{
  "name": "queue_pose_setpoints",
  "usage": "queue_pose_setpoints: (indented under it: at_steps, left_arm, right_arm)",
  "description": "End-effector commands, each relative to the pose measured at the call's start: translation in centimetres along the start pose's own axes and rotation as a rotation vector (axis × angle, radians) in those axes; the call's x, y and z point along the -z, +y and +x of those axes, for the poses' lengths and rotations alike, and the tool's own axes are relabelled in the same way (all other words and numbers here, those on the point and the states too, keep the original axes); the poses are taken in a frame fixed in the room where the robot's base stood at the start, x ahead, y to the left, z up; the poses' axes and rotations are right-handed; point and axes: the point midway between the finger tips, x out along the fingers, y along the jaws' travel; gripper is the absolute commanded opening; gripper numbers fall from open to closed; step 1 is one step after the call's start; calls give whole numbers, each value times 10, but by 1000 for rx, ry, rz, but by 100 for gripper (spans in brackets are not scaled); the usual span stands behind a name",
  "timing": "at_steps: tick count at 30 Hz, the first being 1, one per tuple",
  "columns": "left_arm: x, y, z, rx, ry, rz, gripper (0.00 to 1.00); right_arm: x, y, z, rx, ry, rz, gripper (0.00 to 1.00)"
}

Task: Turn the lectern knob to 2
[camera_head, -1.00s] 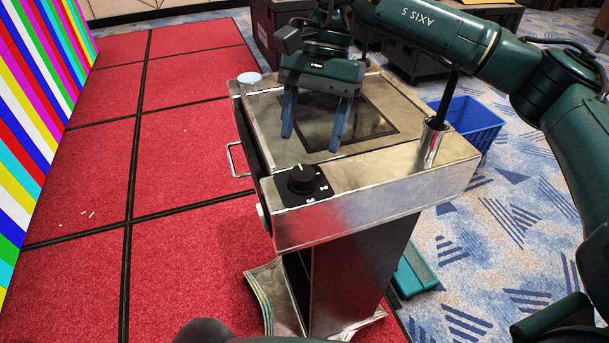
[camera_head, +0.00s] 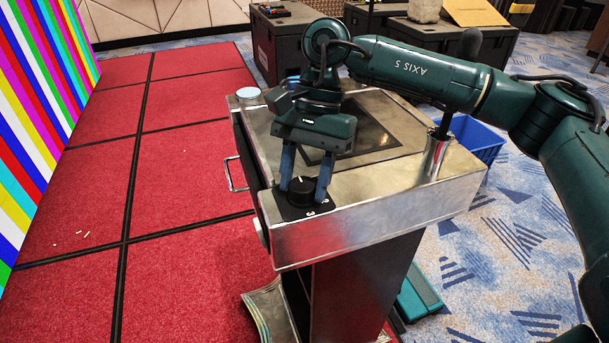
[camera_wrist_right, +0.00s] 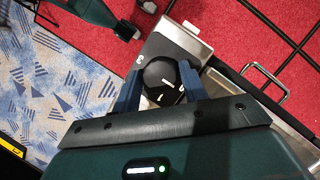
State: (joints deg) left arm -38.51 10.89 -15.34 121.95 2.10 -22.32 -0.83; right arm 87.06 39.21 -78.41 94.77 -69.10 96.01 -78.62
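The black lectern knob (camera_head: 301,190) sits on a dark dial plate (camera_head: 289,211) at the near left corner of the metal lectern (camera_head: 380,208). A white numeral shows near its front, and the other markings are mostly hidden by my fingers. My right gripper (camera_head: 305,194) is open, with one blue finger on each side of the knob. The right wrist view shows the knob (camera_wrist_right: 161,80) between the fingertips, with a white pointer line on it. I cannot tell whether the fingers touch it. My left gripper does not show.
A metal cup (camera_head: 435,157) with a dark handle stands at the lectern's right edge. A blue crate (camera_head: 478,138) is on the carpet behind. Red floor (camera_head: 190,170) lies to the left.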

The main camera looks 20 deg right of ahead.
Motion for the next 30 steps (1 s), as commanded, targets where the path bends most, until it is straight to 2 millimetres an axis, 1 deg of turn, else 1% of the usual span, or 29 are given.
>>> queue_pose_setpoints:
  at_steps: [1,9,15,20,26,30]
  left_arm:
    - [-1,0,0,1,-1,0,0]
    - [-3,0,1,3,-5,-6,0]
    - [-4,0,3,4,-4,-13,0]
    - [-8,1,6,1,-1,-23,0]
    - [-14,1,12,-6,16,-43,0]
    - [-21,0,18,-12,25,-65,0]
  right_arm:
    - [0,0,0,0,0,0,39]
    - [0,0,0,0,0,0,17]
    - [0,0,0,5,0,11,17]
    - [1,0,2,26,0,59,17]
    - [2,1,4,77,0,178,17]
    - [2,2,4,125,0,293,17]
